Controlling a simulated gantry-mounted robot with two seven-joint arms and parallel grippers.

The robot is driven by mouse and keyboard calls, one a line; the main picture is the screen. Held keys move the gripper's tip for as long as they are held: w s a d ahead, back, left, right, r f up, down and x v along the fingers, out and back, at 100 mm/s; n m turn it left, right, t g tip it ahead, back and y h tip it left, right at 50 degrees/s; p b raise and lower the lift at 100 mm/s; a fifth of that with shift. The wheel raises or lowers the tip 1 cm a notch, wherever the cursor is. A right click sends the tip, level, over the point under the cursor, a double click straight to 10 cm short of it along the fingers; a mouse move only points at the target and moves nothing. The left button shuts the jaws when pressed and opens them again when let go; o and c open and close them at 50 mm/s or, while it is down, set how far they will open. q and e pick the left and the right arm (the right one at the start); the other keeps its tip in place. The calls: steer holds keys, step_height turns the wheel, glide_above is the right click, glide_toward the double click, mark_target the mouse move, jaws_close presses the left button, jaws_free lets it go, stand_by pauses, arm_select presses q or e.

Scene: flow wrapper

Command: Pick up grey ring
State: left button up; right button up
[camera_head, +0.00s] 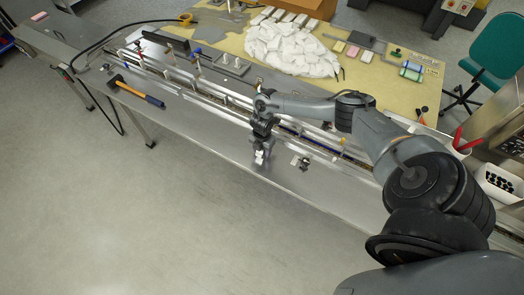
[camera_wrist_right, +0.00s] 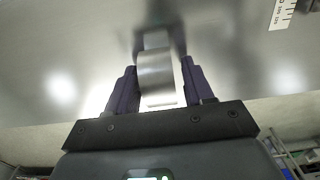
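My right gripper (camera_head: 259,156) points down at the steel table in the head view, near the table's front edge. In the right wrist view its two dark fingers (camera_wrist_right: 160,75) stand apart, one on each side of a shiny, curved grey piece that looks like the grey ring (camera_wrist_right: 155,72). The piece nearly fills the gap and reaches past the fingertips. Whether both fingers press on it I cannot tell. In the head view a small grey shape (camera_head: 259,157) shows at the fingertips. My left gripper is not in view.
A small metal part (camera_head: 301,162) lies just right of the gripper. The conveyor rail (camera_head: 215,90) runs behind it. A hammer (camera_head: 136,91) lies to the left. White bags (camera_head: 290,48) lie on the back table. The steel surface left of the gripper (camera_head: 195,125) is clear.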

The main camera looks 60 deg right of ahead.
steer(key=c, duration=0.8)
steer(key=shift+r, duration=0.1)
